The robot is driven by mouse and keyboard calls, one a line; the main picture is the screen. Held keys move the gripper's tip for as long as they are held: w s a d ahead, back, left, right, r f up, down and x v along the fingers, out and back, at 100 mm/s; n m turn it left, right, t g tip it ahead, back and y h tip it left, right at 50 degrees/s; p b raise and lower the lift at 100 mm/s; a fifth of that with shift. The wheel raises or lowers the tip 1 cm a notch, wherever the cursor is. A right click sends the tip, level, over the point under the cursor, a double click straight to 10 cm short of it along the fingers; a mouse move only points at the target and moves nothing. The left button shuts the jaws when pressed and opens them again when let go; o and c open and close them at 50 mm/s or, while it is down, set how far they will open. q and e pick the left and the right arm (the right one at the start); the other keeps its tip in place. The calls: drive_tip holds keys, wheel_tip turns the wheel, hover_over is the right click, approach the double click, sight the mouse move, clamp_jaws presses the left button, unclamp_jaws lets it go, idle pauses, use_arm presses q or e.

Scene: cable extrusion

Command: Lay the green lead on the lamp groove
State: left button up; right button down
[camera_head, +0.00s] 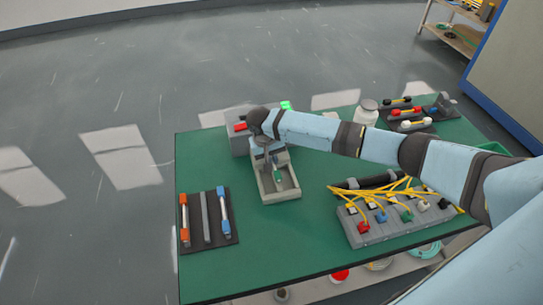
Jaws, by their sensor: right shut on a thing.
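My right gripper (272,160) reaches in from the right and points down over a pale open-topped tray-like fixture (291,191). It is shut on a small green piece (278,175), which shows just below the fingers, inside the fixture's walls. The gripper and wrist hide most of that piece, so I cannot tell whether it touches the floor of the fixture. A grey block (384,236) at the right holds yellow leads with coloured plugs, including a green plug (407,215). A lit green lamp (286,105) shows behind my arm. My left gripper is out of view.
A dark tray (191,243) with orange and blue tools lies at the left. A grey box with a red part (240,127) stands behind the fixture. A white jar (367,113) and a dark tray with coloured parts (410,115) are at the back right. The table's middle front is clear.

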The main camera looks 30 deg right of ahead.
drive_tip(key=shift+f, duration=0.35)
drive_tip(key=c, duration=1.6)
unclamp_jaws()
drive_tip(key=shift+o, duration=0.2)
drive_tip(key=shift+r, duration=0.1)
drive_tip(key=shift+w+r, duration=0.1)
drive_tip(key=shift+r, duration=0.25)
wheel_tip(320, 180, up, 12)
drive_tip(key=a, duration=0.2)
drive_tip(key=shift+w+a, duration=0.2)
drive_tip(key=shift+p, duration=0.3)
